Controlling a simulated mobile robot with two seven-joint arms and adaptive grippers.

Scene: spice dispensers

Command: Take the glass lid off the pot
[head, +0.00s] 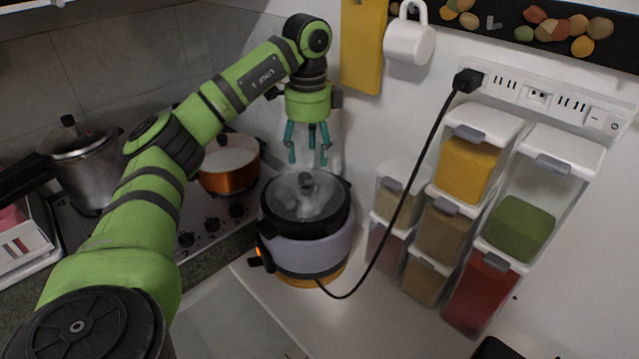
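The pot (307,250) is a pale lilac electric pot with a black rim, standing upright on the white counter. Its round glass lid (285,203) sits on top, with a dark knob in the middle. My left gripper (308,160) points down above the lid, its teal fingers spread apart with nothing between them. The fingers appear apart from the knob, though the exact height gap is hard to judge. My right gripper is not in view.
A black cord (420,205) runs from the pot up to the wall power strip (537,95). Stacked spice dispensers (470,168) stand to the right. An orange pot (230,181) and a steel pressure cooker (95,177) are on the stove at left. A white mug (408,42) hangs above. The front counter is largely clear.

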